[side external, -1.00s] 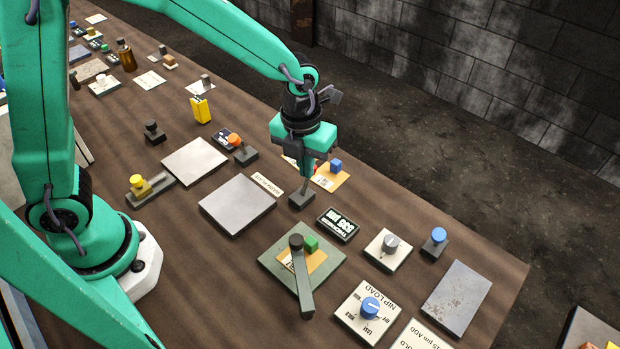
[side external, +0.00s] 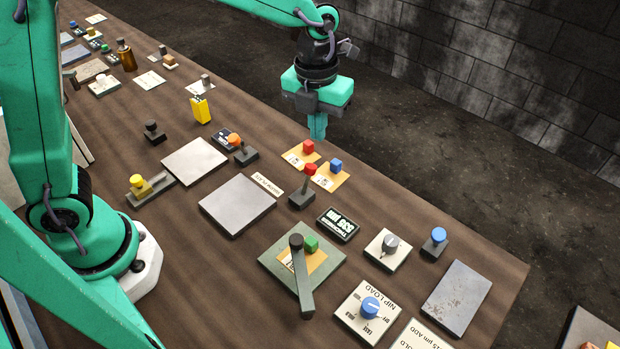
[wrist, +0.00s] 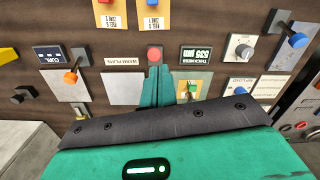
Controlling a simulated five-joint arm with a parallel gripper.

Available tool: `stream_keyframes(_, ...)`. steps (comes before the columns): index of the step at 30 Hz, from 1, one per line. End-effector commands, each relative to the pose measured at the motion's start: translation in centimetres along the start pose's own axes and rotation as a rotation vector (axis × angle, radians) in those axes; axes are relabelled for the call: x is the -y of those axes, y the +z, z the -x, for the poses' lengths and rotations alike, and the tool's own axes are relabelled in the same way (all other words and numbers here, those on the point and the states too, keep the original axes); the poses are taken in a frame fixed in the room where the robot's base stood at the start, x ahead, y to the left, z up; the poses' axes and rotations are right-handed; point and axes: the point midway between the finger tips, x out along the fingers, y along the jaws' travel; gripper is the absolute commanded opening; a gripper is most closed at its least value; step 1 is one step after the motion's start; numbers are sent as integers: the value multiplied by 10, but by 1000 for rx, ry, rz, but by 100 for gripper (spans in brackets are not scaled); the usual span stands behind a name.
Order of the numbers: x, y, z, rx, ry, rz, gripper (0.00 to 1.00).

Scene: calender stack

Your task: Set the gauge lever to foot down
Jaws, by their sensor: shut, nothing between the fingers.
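A small lever with a red knob (side external: 310,169) stands on a dark base (side external: 301,199) beside the thickness display (side external: 338,224). I take it for the gauge lever. In the side view its stem leans slightly up and to the right. In the wrist view the red knob (wrist: 155,54) shows just beyond my fingertips. My gripper (side external: 318,136) is shut and empty, in the air above and behind the lever, apart from it in the side view. The lever's setting marks cannot be read.
A pale plate (side external: 237,204) lies left of the lever. Red (side external: 308,147) and blue (side external: 336,165) blocks sit on orange cards behind it. A green plate with a dark handle (side external: 301,275) is in front. An orange-knobbed lever (side external: 234,139) stands to the left.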

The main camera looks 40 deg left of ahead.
Motion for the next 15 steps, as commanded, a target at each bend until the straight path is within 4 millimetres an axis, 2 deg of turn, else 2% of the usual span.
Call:
stream_keyframes(6, 1, 7, 7, 0, 0, 0, 0)
stream_keyframes(15, 1, 7, 7, 0, 1, 0, 0)
